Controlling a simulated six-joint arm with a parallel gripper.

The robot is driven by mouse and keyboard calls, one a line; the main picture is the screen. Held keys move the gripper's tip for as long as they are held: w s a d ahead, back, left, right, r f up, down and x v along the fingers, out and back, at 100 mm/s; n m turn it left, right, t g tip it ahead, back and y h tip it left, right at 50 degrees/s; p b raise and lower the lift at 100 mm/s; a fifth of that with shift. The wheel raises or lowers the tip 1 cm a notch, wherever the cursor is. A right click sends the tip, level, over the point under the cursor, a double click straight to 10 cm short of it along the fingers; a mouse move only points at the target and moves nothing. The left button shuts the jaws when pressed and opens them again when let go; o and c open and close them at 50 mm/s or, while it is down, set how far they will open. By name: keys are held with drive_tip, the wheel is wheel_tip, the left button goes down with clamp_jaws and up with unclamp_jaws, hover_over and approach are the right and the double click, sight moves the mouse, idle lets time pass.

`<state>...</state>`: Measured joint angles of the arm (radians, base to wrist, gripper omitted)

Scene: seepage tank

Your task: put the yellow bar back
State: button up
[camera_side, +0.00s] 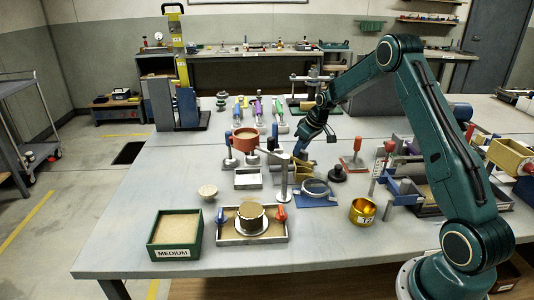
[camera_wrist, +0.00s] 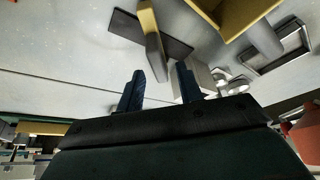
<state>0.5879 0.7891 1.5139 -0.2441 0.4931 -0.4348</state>
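My gripper (camera_side: 303,150) hangs over the middle of the table in the side view. In the wrist view its two blue fingers (camera_wrist: 159,69) are apart with nothing between them. A yellow bar (camera_wrist: 151,30) shows beyond the fingertips in the wrist view, beside a dark flat plate (camera_wrist: 178,47). The bar appears apart from the fingers. In the side view a yellowish piece (camera_side: 302,169) shows just below my gripper; I cannot tell whether it is the same bar. Where the bar belongs is not clear from these frames.
A red-topped stand (camera_side: 245,141), a round sieve on a blue base (camera_side: 316,188) and a black knob (camera_side: 338,173) stand close around my gripper. A brass cup (camera_side: 362,211), a sand tray (camera_side: 251,236) and a green MEDIUM box (camera_side: 175,233) are in front.

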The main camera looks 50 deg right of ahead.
sight(308, 162)
drive_tip(key=v, duration=0.8)
drive_tip(key=shift+r, duration=0.1)
idle(0.3)
drive_tip(key=s+a+r, duration=0.6)
drive_tip(key=a+r, duration=0.1)
drive_tip(key=a, duration=0.2)
drive_tip(key=s+a+r, duration=0.5)
drive_tip(key=a+r, duration=0.3)
drive_tip(key=a, duration=0.1)
drive_tip(key=s+a, duration=0.5)
drive_tip(key=s, duration=0.5)
drive_tip(key=s+a+t, duration=0.1)
drive_tip(key=s+a, duration=0.4)
drive_tip(key=s, duration=0.6)
drive_tip(key=shift+a+f, duration=0.15)
drive_tip(key=shift+f, duration=0.25)
